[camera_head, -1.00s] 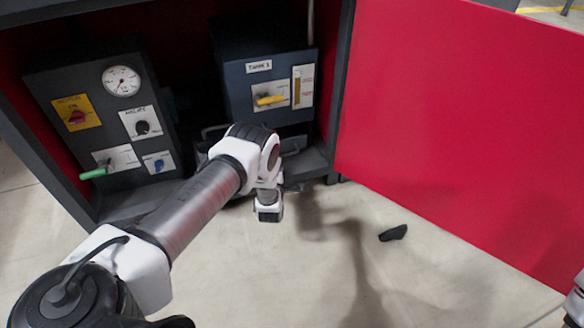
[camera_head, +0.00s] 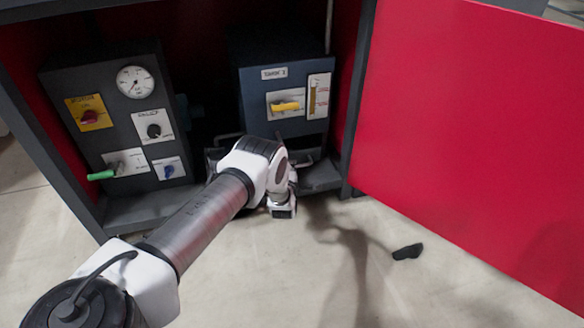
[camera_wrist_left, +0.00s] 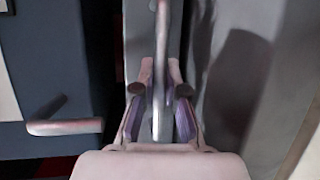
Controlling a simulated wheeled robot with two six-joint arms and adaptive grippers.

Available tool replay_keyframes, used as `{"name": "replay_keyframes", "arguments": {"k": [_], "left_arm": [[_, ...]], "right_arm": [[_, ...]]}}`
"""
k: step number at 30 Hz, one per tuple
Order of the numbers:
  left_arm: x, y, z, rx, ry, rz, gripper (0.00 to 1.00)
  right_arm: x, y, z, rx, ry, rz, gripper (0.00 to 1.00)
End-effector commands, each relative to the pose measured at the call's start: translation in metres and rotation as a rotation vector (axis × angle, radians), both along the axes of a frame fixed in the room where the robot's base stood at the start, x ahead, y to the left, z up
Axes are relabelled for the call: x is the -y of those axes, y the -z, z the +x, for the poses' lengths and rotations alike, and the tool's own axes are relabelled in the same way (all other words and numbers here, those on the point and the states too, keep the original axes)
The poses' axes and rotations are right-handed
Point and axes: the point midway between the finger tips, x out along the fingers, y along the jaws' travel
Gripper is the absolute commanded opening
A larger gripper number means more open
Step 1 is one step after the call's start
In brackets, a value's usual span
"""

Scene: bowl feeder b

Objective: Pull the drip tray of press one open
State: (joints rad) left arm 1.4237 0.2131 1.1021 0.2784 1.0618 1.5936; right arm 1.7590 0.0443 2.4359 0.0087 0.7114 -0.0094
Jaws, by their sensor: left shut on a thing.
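My left gripper (camera_wrist_left: 160,95) is shut on an upright-looking metal bar (camera_wrist_left: 161,60) in the left wrist view. The bar runs between the two fingers and looks like the drip tray's handle. In the head view my left arm reaches low into the open red-lined cabinet, and its wrist hides the fingers and the bar. A dark frame-like edge (camera_head: 226,138) shows just behind the wrist; I cannot tell whether it belongs to the tray, nor how far the tray is out. My right gripper is not in view.
A grey control panel (camera_head: 115,130) with a gauge and several knobs stands left of the arm. The red door (camera_head: 470,130) is open at right. A small black object (camera_head: 407,251) lies on otherwise clear floor.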

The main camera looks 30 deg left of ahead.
Motion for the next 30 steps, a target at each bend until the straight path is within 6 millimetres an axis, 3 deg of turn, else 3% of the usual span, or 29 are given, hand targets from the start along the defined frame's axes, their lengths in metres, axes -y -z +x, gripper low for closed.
{"name": "replay_keyframes", "arguments": {"k": [9, 13, 18, 26, 27, 28, 30], "left_arm": [[0.054, -0.006, -0.045, -0.008, 0.005, -0.003, 0.00], [0.076, -0.004, -0.064, -0.007, 0.004, -0.002, 0.00], [0.086, 0.000, -0.074, -0.003, 0.002, -0.001, 0.00], [0.086, 0.001, -0.073, -0.002, 0.001, -0.001, 0.00], [0.086, 0.001, -0.073, -0.002, 0.001, -0.001, 0.25], [0.086, 0.001, -0.073, -0.002, 0.001, -0.001, 0.36], [0.086, 0.001, -0.073, -0.002, 0.001, -0.001, 0.37]], "right_arm": [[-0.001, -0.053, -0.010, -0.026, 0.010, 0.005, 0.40], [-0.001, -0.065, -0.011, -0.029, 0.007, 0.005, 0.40], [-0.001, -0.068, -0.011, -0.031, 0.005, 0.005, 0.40], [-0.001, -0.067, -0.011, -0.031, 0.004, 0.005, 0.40], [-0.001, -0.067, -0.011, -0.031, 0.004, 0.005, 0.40], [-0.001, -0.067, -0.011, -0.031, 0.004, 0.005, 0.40], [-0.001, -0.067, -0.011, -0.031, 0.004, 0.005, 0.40]]}}
